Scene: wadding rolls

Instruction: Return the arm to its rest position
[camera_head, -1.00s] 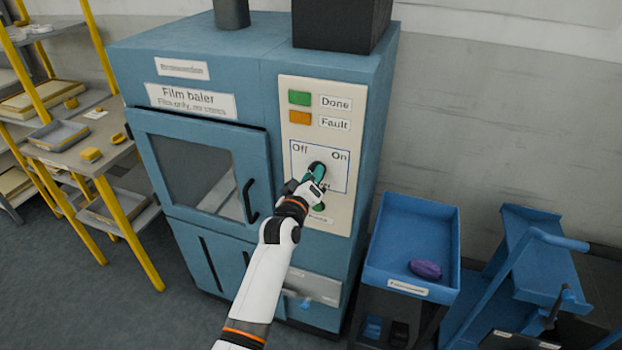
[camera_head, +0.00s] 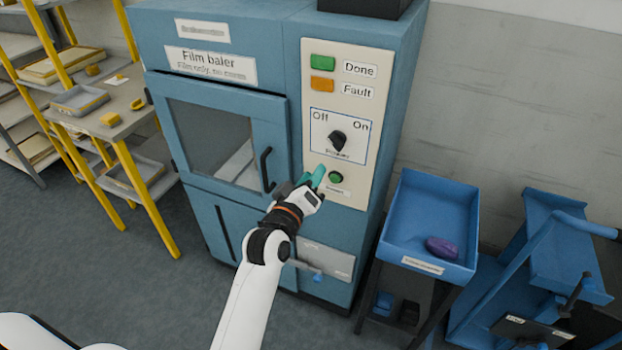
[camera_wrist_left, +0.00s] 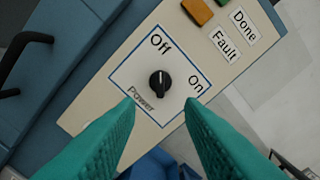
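My left gripper (camera_head: 318,175) has green fingers and is in front of the film baler's control panel (camera_head: 349,190), below and left of the black power knob (camera_head: 338,141). In the left wrist view its two fingers (camera_wrist_left: 160,104) are apart with nothing between them. The knob (camera_wrist_left: 160,84) shows beyond the fingertips, clear of them; its pale mark points up the picture, toward the Off label (camera_wrist_left: 160,42). My right gripper is not in view.
The baler door (camera_head: 213,140) with its black handle (camera_head: 266,168) is left of the gripper. A green button (camera_head: 336,177) is close by. A blue tray (camera_head: 420,200) holding a purple item (camera_head: 441,247) stands right. Yellow-framed shelves (camera_head: 145,190) stand left.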

